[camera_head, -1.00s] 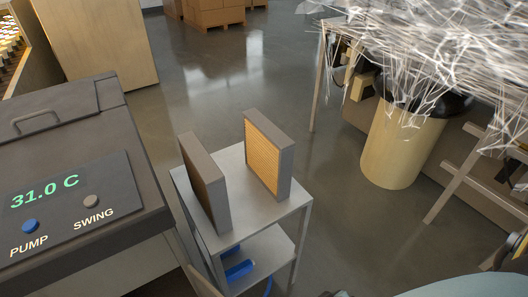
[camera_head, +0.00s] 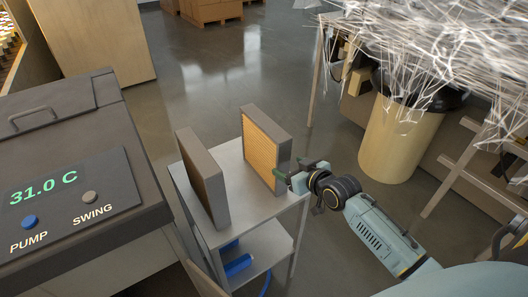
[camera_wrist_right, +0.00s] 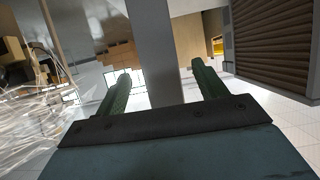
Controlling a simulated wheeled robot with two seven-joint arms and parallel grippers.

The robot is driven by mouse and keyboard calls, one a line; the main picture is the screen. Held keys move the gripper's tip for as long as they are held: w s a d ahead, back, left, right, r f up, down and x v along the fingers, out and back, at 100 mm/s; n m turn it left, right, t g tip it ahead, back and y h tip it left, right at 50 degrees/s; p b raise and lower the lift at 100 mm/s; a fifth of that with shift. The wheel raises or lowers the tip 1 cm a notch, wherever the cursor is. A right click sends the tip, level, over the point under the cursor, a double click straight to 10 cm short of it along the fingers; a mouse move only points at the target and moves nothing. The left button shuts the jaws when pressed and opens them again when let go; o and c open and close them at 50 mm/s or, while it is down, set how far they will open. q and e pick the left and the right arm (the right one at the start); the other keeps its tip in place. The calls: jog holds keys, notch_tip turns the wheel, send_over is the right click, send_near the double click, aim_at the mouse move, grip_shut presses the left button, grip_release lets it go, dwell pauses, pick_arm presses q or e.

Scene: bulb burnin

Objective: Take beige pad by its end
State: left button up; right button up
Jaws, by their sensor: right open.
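The beige pad (camera_head: 263,152), a grey-framed slab with a ribbed beige face, stands upright on the right part of a small metal cart. My right gripper (camera_head: 289,176) is at its near end, coming from the right. In the right wrist view the two green fingers of my gripper (camera_wrist_right: 160,72) are open, and the pad's grey end (camera_wrist_right: 152,50) shows between them. Gaps show beside the end, so the fingers do not look closed on it. A second pad with a darker brown face (camera_head: 203,180) stands to the left. My left gripper is not in view.
The cart top (camera_head: 237,207) has bare room between and in front of the pads. A grey machine with a display (camera_head: 75,190) stands close at left. A bin (camera_head: 403,140) and a bench heaped with pale strands are at right. Open floor lies behind the cart.

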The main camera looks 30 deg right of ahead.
aim_at(264, 150)
jog(key=shift+b+x, duration=0.7)
jog(key=shift+x, duration=3.2)
jog(key=shift+s+f, duration=0.1)
jog(key=shift+f, duration=0.05)
jog(key=shift+c, duration=0.3)
jog(key=c, duration=1.2)
